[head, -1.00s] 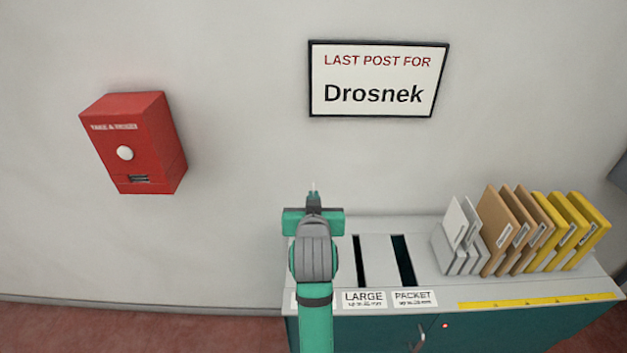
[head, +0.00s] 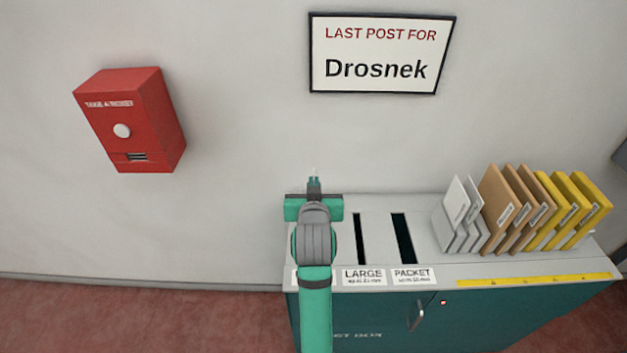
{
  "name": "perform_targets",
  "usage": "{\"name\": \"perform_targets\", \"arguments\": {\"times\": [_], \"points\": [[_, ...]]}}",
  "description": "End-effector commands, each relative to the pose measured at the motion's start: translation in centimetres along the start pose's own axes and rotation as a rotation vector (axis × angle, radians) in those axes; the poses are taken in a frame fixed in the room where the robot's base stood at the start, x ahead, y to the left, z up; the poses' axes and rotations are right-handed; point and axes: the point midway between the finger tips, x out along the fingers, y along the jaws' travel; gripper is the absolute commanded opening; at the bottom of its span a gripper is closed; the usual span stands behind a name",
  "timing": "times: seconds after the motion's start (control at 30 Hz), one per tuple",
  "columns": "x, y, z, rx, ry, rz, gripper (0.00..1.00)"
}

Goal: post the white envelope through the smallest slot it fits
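White envelopes (head: 456,203) stand at the left end of a rack on top of the post box (head: 350,318). My gripper (head: 314,180) is over the left end of the box top, seen from behind, well left of the envelopes. Its fingers are mostly hidden by my own wrist, and a tiny pale tip shows beyond them; I cannot tell whether it holds anything. The LARGE slot (head: 361,240) and the wider PACKET slot (head: 403,240) are open in the top, right of my arm. My arm covers most of another label (head: 296,278) and the area behind it.
Brown packets (head: 503,210) and yellow packets (head: 570,215) stand right of the white envelopes. A red dispenser (head: 130,120) and a framed sign reading "Last post for Drosnek" (head: 380,52) hang on the wall. Red floor is clear left of the box.

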Motion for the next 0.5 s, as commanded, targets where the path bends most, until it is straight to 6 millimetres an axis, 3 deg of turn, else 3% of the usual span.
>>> {"name": "perform_targets", "arguments": {"times": [0.5], "points": [[0.9,0.0,2.5,0.000,0.000,0.000,0.00]]}}
